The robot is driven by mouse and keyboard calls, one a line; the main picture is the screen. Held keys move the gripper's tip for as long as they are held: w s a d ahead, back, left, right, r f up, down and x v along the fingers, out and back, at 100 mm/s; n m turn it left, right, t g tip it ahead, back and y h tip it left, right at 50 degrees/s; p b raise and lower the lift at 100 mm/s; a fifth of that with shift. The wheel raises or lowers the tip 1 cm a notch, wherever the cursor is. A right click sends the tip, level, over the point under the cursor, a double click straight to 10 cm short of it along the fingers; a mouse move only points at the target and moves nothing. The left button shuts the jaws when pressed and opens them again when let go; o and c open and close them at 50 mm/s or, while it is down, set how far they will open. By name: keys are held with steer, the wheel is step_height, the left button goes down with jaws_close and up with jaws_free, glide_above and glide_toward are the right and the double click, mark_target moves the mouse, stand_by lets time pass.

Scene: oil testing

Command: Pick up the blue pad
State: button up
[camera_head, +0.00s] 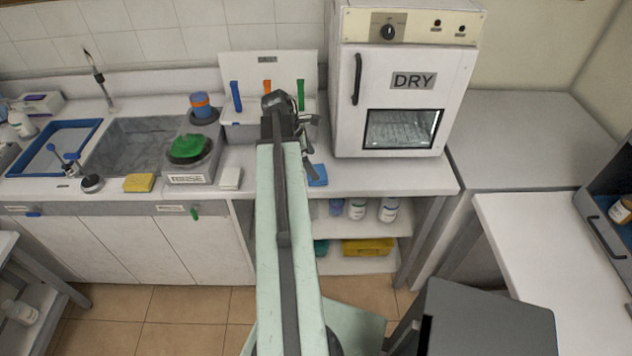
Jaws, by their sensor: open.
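The blue pad (317,176) lies flat on the white counter, just right of the end of my arm and in front of the white oven. Part of its left side may be hidden behind my arm. My gripper (309,160) is at the far end of the extended arm, pointing down, with its dark fingers close to the pad's back left edge in the picture. It is open with nothing seen between its fingers. Whether the fingers touch the pad or hover over it, I cannot tell.
The white oven marked DRY (404,115) stands right of the pad. A rack (250,75) with blue, orange and green handles stands behind my gripper. A white pad (230,178), a yellow sponge (139,183) and a rinse unit (190,179) are to the left.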

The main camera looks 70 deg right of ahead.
steer(key=b+x, duration=0.5)
steer(key=shift+w+a+f, duration=0.2)
steer(key=shift+a, duration=0.1)
steer(key=shift+s+d+f, duration=0.1)
steer(key=shift+r, duration=0.2)
steer(key=c, duration=1.3)
